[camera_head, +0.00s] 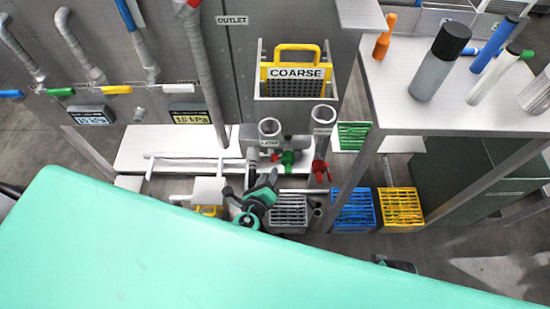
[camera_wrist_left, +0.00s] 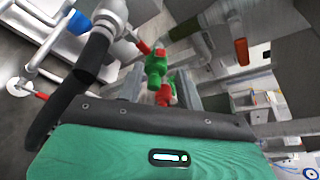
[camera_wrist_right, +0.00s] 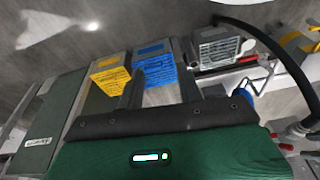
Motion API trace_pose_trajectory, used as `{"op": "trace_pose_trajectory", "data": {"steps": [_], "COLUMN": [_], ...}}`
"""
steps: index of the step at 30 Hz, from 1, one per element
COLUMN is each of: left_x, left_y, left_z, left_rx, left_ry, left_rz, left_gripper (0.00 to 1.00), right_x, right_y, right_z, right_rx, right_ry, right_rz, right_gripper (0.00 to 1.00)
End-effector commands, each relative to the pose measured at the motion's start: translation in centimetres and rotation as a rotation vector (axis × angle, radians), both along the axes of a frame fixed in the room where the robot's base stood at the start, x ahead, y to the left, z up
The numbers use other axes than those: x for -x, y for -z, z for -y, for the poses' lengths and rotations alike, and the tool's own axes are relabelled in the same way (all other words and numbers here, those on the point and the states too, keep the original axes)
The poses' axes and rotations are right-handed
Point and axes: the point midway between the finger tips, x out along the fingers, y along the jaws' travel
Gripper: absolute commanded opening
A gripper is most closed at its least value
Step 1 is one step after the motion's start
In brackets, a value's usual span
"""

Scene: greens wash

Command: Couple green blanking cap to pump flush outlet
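A green fitting (camera_head: 287,158) with small red parts sits low among the grey pipes in the head view. It also shows in the left wrist view (camera_wrist_left: 156,66), beyond and between my left fingers. I cannot tell whether it is the blanking cap, or which pipe end is the pump flush outlet. My left gripper (camera_head: 262,188) is just left of and below the fitting in the head view; its fingers (camera_wrist_left: 160,88) are apart, with no clear grip on anything. My right gripper (camera_wrist_right: 162,88) is open and empty, pointing towards the crates.
A red fitting (camera_head: 320,170) sits right of the green one. Grey (camera_head: 288,212), blue (camera_head: 354,210) and yellow (camera_head: 402,208) crates stand on the floor. A yellow-handled COARSE basket (camera_head: 296,72) hangs above the pipes. A table (camera_head: 450,110) with bottles stands at the right.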

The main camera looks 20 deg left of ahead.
Motion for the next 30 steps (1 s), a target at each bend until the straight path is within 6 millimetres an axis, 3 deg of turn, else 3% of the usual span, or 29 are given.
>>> {"op": "trace_pose_trajectory", "data": {"steps": [6,12,26,30], "left_x": [-4.5,-7.2,-8.2,-8.2], "left_y": [1.2,2.0,2.3,2.3], "left_z": [0.0,0.0,0.0,0.0], "left_rx": [-0.001,-0.001,0.0,0.0], "left_ry": [0.0,0.0,-0.001,-0.001], "left_rz": [0.002,0.001,-0.001,-0.001], "left_gripper": [0.36,0.36,0.36,0.09], "right_x": [-0.1,-0.2,-0.1,0.0], "right_y": [-0.3,-0.8,-1.0,-1.0], "right_z": [0.0,0.0,0.1,0.1], "right_rx": [-0.001,-0.002,-0.001,-0.001], "right_ry": [0.0,-0.001,-0.001,-0.001], "right_rz": [0.005,0.012,0.011,0.01], "right_gripper": [0.36,0.36,0.36,0.36]}}
